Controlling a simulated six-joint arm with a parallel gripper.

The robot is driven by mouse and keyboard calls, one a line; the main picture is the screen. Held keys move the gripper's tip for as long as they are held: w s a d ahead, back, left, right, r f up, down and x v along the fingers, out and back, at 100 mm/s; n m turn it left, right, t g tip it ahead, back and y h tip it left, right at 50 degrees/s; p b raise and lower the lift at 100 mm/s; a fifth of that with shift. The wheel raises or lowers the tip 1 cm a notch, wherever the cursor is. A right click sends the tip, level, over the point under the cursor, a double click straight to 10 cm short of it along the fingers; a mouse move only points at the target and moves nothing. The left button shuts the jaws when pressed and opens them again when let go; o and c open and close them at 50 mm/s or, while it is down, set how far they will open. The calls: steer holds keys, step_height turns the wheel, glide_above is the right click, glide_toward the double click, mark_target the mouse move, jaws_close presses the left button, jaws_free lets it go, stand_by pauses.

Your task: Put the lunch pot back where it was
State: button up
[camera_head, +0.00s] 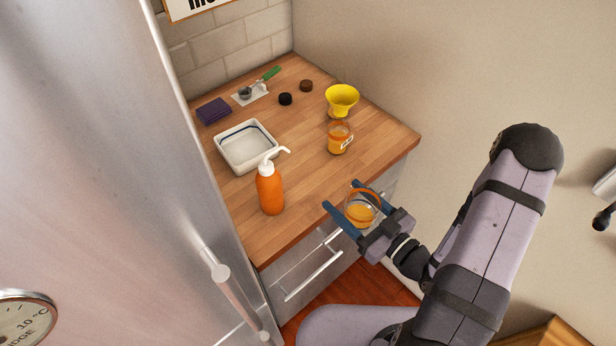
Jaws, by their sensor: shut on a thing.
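A clear pot with an orange rim and orange-yellow contents, which I take for the lunch pot (361,213), is between the blue fingers of my gripper (343,195). My gripper is shut on it and holds it near the counter's front edge, above the drawer fronts. The pot looks roughly upright. A similar jar (340,140) with an orange top, yellow contents and a white label stands on the wooden counter (305,190), behind and apart from my gripper. Part of the held pot is hidden by the gripper.
An orange pump bottle (270,190) stands left of my gripper. A white dish (246,150), a yellow funnel-like cup (341,98), a purple block (213,111), and small dark lids (285,99) are farther back. The steel fridge (130,180) borders the left; bare counter lies mid-right.

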steer(key=shift+w+a+f+b, duration=0.1)
steer(key=shift+w+a+b, duration=0.2)
steer(key=shift+w+a, duration=0.05)
steer(key=b+x, duration=0.3)
steer(key=x, duration=0.4)
steer(key=shift+a+r, duration=0.25)
steer(key=p, duration=0.4)
glide_above(300, 171)
steer(key=shift+s+r, duration=0.15)
steer(key=shift+f+p, duration=0.5)
steer(key=shift+f, duration=1.35)
steer(key=shift+f, duration=0.1)
steer(key=shift+f, duration=0.1)
steer(key=o, duration=1.3)
steer(key=shift+c, duration=0.2)
